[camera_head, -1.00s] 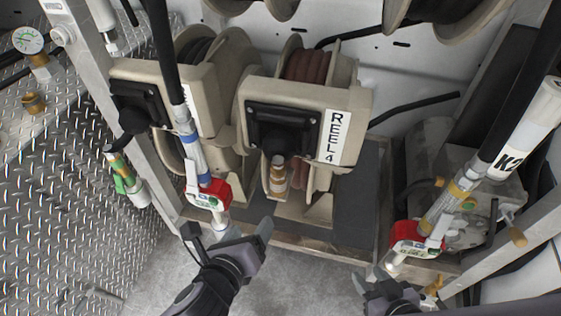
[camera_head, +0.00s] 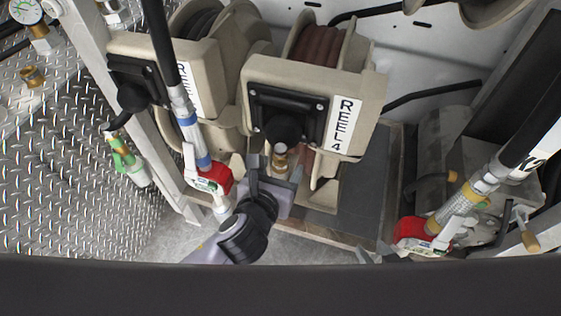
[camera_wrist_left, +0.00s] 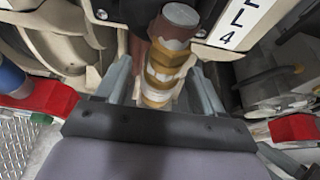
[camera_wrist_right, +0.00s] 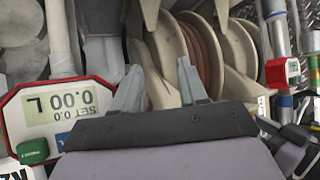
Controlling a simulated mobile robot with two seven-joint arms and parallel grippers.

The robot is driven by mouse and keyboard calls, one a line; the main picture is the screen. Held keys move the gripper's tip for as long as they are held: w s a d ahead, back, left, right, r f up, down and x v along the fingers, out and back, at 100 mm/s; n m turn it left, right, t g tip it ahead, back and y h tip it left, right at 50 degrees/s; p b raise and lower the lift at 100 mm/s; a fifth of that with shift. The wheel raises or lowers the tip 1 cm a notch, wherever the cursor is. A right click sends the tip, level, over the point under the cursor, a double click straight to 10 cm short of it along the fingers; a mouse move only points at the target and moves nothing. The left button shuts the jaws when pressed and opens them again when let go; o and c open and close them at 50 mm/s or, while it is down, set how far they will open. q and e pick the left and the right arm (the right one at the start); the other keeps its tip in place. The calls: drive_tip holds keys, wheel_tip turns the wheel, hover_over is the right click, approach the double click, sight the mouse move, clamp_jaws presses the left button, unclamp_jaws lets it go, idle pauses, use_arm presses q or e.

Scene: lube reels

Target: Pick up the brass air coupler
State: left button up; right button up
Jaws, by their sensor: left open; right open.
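The brass air coupler (camera_head: 281,160) hangs under the black outlet of the reel marked REEL 4. In the left wrist view the coupler (camera_wrist_left: 166,69) stands between the two spread fingers of my left gripper (camera_wrist_left: 163,90), with gaps visible on both sides. My left gripper (camera_head: 275,175) is open, just below and around the coupler's lower end in the head view. My right gripper (camera_wrist_right: 161,82) is open and empty in its own wrist view, facing the reels. In the head view only its fingertips (camera_head: 372,256) show, low and right of centre.
A red and white meter handle (camera_head: 208,180) hangs just left of my left gripper. Another meter handle (camera_head: 425,238) is at the right; a meter with a display (camera_wrist_right: 58,106) sits beside my right gripper. REEL 4 (camera_head: 350,80) is above. Dark floor (camera_head: 365,190) lies clear right of the coupler.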

use_arm(q)
drive_tip(key=shift+w+d+f, duration=0.15)
drive_tip(key=shift+w, duration=0.2)
drive_tip(key=c, duration=1.2)
wheel_tip(320, 180, up, 20)
drive_tip(key=p, duration=0.4)
